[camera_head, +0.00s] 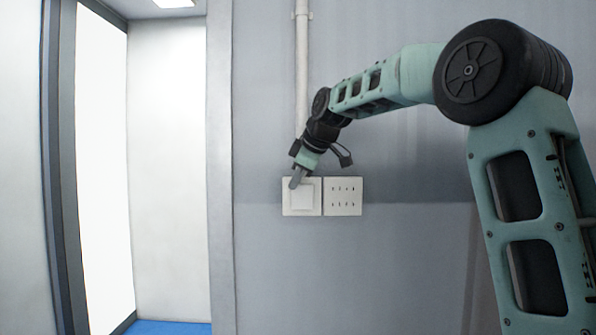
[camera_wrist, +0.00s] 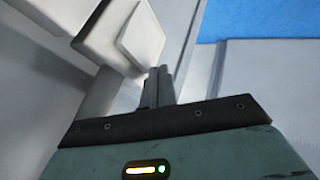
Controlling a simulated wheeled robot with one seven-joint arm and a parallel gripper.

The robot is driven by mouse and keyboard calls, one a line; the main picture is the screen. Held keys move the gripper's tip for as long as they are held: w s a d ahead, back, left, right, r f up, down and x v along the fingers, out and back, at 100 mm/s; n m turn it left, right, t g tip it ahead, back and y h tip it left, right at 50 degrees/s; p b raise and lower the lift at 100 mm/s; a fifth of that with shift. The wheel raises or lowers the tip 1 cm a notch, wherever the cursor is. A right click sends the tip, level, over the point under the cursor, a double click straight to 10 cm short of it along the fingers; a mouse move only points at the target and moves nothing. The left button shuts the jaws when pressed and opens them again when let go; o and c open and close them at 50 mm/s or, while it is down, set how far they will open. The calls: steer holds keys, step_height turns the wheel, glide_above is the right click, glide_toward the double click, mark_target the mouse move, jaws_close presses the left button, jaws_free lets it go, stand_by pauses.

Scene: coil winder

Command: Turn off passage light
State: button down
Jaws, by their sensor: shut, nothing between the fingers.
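A white square light switch (camera_head: 302,203) with one broad rocker is mounted on the grey wall. My gripper (camera_head: 294,184) is shut and empty, with its fingertips at the upper left part of the switch plate. In the wrist view the shut fingers (camera_wrist: 160,85) stand close to the raised rocker (camera_wrist: 143,38) of the switch. I cannot tell whether the fingertips touch it. The ceiling lamp (camera_head: 174,3) at the top left shows bright white.
A white socket plate (camera_head: 343,196) sits right beside the switch. A vertical pipe (camera_head: 301,70) runs down the wall above it. On the left is a bright passage opening with a blue floor (camera_head: 165,328). The wall below the plates is clear.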

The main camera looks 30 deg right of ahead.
steer(key=shift+w+d, duration=0.15)
steer(key=shift+w+d+r+g+p, duration=0.1)
steer(key=shift+w+d+g+p, duration=0.25)
steer(key=shift+p, duration=0.8)
steer(key=shift+r, duration=0.1)
steer(key=shift+a+r+p, duration=0.1)
steer(key=shift+r+p, duration=0.55)
steer(key=shift+r, duration=0.1)
steer(key=shift+a, duration=0.1)
